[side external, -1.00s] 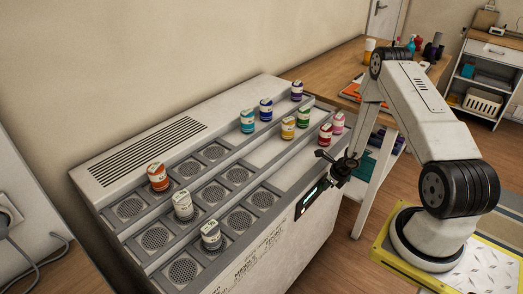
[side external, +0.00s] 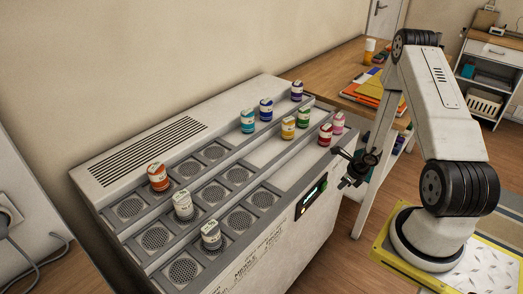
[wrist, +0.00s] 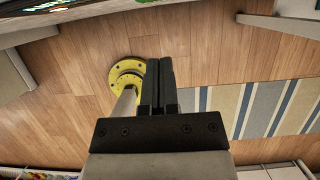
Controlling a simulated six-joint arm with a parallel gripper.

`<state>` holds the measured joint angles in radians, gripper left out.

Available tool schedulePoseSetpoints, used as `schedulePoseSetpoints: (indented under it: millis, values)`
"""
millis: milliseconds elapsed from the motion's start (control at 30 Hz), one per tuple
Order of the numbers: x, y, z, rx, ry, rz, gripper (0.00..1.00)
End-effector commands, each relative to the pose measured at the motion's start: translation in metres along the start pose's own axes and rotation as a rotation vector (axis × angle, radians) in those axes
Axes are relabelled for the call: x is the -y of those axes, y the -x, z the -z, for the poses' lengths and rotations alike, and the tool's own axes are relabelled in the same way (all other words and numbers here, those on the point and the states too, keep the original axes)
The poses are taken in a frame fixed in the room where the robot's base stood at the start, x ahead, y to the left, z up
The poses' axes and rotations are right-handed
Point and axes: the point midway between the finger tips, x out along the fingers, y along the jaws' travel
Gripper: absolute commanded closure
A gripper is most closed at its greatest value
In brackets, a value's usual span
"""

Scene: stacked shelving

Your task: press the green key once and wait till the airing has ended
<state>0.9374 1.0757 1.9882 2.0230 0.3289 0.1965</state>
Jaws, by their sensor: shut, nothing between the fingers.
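A black control panel (side external: 312,194) with a lit cyan display sits on the front of the white stepped cabinet (side external: 270,245). Small coloured spots show at the panel's lower left end, too small to tell which is the green key. My gripper (side external: 340,167) is in the air to the right of the panel, apart from it. In the wrist view my gripper (wrist: 160,62) is shut and empty, its fingers side by side over the floor. An orange jar (side external: 158,176) and two grey-labelled jars (side external: 183,205) stand on the cabinet's round grilles at the left.
Several coloured jars, such as a red one (side external: 325,135), stand on the cabinet's right steps. A wooden table (side external: 345,75) with papers is behind. My arm stands on a yellow-edged base at the right. The wrist view shows bare floor and a striped rug (wrist: 262,108).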

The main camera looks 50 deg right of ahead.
Motion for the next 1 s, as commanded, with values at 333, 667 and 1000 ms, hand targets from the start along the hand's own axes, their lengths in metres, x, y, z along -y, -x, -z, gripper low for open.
schedulePoseSetpoints:
  millis: [333,667,1000]
  values:
    - [0.001,0.039,0.001,0.0,0.0,0.001,1.0]
    - [0.0,0.056,0.002,-0.002,0.0,-0.001,1.0]
    - [-0.001,0.057,0.002,-0.002,-0.001,-0.001,1.0]
